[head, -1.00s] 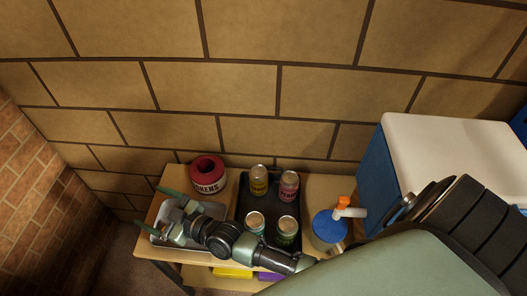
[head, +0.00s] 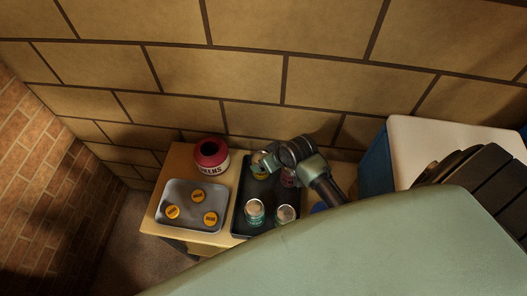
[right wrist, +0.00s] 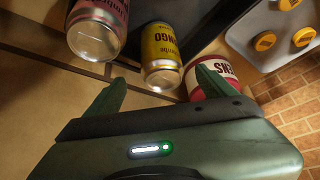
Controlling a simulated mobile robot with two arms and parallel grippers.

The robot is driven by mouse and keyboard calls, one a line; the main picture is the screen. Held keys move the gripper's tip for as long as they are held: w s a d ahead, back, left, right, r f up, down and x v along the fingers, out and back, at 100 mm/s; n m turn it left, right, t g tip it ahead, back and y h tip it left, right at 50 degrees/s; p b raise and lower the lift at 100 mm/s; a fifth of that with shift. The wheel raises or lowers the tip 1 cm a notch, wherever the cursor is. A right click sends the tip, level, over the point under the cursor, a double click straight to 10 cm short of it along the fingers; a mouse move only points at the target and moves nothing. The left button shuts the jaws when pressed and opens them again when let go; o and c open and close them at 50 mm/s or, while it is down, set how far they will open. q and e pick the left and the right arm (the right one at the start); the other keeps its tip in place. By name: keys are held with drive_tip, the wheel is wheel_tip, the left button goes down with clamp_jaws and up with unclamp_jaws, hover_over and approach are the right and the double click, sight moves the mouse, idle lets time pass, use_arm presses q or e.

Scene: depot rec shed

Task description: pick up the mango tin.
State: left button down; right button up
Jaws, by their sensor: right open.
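The mango tin (right wrist: 160,48) is yellow with a silver end and a "MANGO" label in the right wrist view. In the head view it stands in the back left of the dark tray (head: 237,222), mostly hidden by my right gripper (head: 264,161). My right gripper (right wrist: 160,80) is open, with its green fingers on either side of the tin's near end in the right wrist view. I cannot tell whether they touch it. A pink tin (right wrist: 97,32) is beside the mango tin. My left gripper is out of view.
Two green-labelled tins (head: 255,210) (head: 286,214) stand in the tray's front. A red and white "TOKENS" pot (head: 211,154) stands behind a grey tray (head: 187,222) with three yellow discs (head: 197,196). A white-lidded blue cooler (head: 450,137) is on the right.

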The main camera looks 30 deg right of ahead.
drive_tip(key=shift+w+d+f, duration=0.1)
drive_tip(key=shift+w+f, duration=0.15)
drive_tip(key=shift+f, duration=0.3)
drive_tip(key=shift+w+a+f, duration=0.25)
drive_tip(key=shift+f, duration=0.2)
drive_tip(key=shift+w+a+f+p, duration=0.1)
drive_tip(key=shift+w+f+p, duration=0.05)
drive_tip(key=shift+p, duration=0.2)
drive_tip(key=p+x, duration=0.1)
drive_tip(key=x, duration=0.3)
drive_tip(key=shift+w+f, duration=0.15)
drive_tip(key=shift+f, duration=0.05)
drive_tip(key=c, duration=1.7)
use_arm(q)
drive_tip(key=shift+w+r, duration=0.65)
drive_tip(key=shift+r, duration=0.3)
use_arm(e)
clamp_jaws()
drive_tip(key=shift+w+r, duration=0.1)
